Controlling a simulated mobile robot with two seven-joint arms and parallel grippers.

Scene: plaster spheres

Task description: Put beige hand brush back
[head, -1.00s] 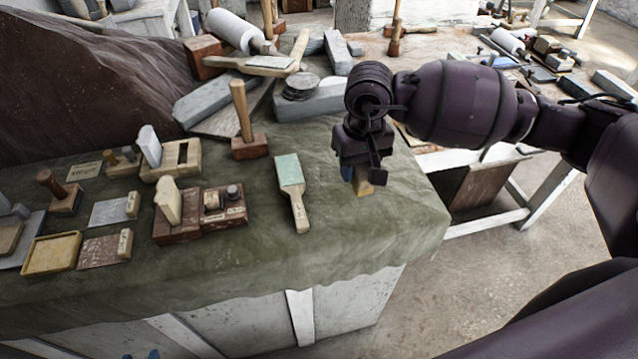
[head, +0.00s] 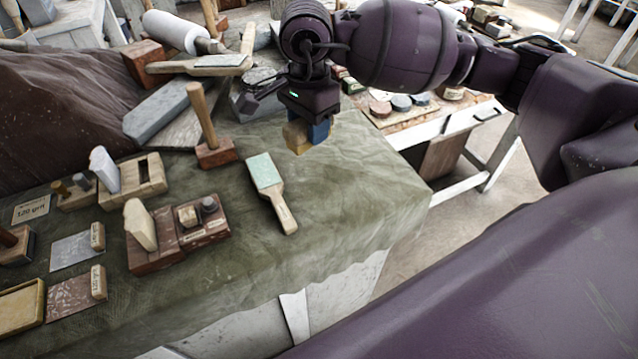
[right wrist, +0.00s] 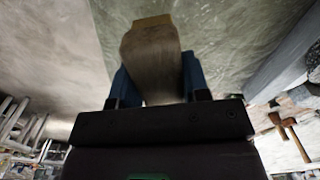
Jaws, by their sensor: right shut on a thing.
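The beige hand brush (head: 297,138) is in my right gripper (head: 310,128), whose blue fingertips are shut on it. In the head view only its lower, tan block-like end shows below the gripper, close above the right part of the green cloth; I cannot tell whether it touches. The right wrist view shows the brush (right wrist: 151,52) standing out between the blue fingers of the gripper (right wrist: 157,80), with a darker, wood-brown end. My left gripper is not in view.
A green-faced paddle (head: 266,175) lies left of the gripper on the cloth-covered table (head: 340,205). A wooden mallet (head: 213,150) stands behind it. Grey blocks (head: 165,110) and dark round pieces crowd the back. The cloth's front right is clear.

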